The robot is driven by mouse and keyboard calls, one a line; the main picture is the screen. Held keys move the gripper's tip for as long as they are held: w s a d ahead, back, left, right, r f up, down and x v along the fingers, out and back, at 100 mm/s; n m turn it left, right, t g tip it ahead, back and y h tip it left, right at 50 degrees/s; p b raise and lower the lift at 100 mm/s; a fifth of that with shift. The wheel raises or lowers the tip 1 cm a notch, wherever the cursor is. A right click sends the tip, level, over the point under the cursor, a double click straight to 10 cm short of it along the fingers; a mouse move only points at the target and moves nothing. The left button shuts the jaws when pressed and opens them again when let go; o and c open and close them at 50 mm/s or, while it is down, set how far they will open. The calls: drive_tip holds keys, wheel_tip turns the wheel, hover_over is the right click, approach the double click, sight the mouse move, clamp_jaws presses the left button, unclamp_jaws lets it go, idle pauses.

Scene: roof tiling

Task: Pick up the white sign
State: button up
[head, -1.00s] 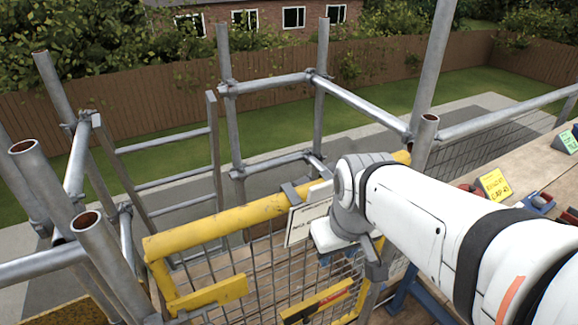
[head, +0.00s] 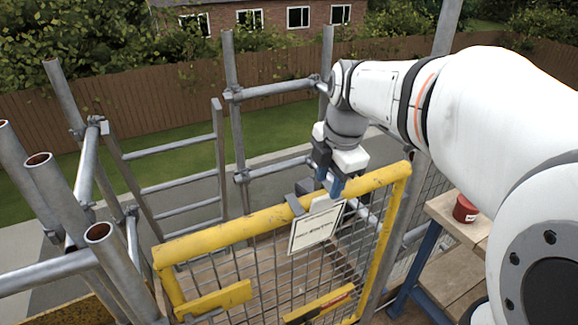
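The white sign (head: 316,229) hangs tilted on the front of the yellow mesh gate (head: 225,233), just below its top rail. Lines of dark print on it are too small to read. A light tab stands up at its top edge, beside a grey clip on the rail. My gripper (head: 329,180) points down just above the sign's upper right part, with its blue fingertips close to the top edge. The two fingers look apart, with nothing seen between them. Whether a fingertip touches the sign cannot be told.
Grey scaffold tubes (head: 232,130) stand behind the gate and at the left. A wooden bench (head: 450,222) with a red round item (head: 465,208) is at the right, partly hidden by my arm. A brown fence (head: 150,95) runs behind.

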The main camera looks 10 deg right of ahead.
sight(325, 197)
drive_tip(key=f, duration=0.2)
drive_tip(key=w+f, duration=0.1)
drive_tip(key=f, duration=0.1)
drive_tip(key=f+p, duration=0.1)
drive_tip(key=f, duration=0.2)
drive_tip(key=shift+w+a, duration=0.15)
drive_tip(key=shift+c, duration=0.3)
clamp_jaws()
